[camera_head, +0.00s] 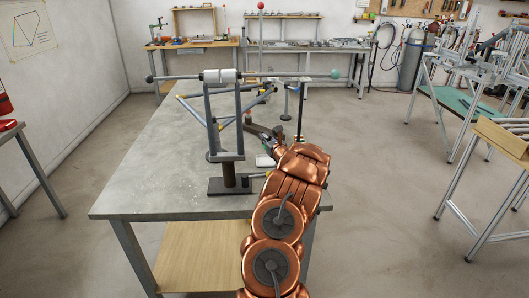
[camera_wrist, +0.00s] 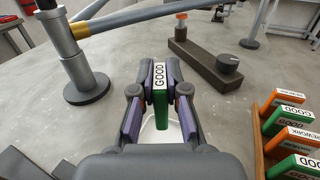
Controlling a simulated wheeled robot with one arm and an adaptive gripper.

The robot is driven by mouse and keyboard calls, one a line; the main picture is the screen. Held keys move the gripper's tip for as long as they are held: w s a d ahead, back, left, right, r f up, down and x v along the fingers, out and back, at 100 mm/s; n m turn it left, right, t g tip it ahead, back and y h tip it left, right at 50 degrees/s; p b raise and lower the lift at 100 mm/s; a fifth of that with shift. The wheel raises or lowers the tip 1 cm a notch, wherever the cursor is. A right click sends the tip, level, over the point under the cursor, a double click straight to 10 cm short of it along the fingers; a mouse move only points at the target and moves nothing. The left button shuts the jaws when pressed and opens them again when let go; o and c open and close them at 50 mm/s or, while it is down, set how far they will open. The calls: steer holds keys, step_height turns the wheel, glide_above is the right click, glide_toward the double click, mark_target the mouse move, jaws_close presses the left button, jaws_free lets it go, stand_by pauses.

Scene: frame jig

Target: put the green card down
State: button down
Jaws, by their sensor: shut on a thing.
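My gripper (camera_wrist: 159,88) is shut on a green card (camera_wrist: 161,112) in the wrist view. The card stands upright between the purple-lined fingers, with a white GOOD label on its upper edge. A white dish or pad (camera_wrist: 148,133) lies on the table just under and behind the card; I cannot tell whether the card touches it. In the head view the white pad (camera_head: 264,160) shows left of my arm, and the gripper is mostly hidden behind the arm.
A wooden rack (camera_wrist: 259,157) with several orange REWORK and green GOOD cards stands at right. A dark bar with an orange-topped post and black knob (camera_wrist: 228,65) lies beyond. The tube frame's round base (camera_wrist: 87,88) stands at left on the grey table (camera_head: 150,180).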

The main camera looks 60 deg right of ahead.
steer(key=shift+s+d+f+p, duration=0.1)
steer(key=shift+f+p, duration=0.75)
steer(key=shift+f, duration=2.45)
steer(key=shift+f, duration=0.15)
steer(key=c, duration=1.2)
jaws_free()
steer(key=shift+r, duration=0.2)
steer(key=shift+b+v, duration=1.2)
steer(key=shift+v, duration=2.55)
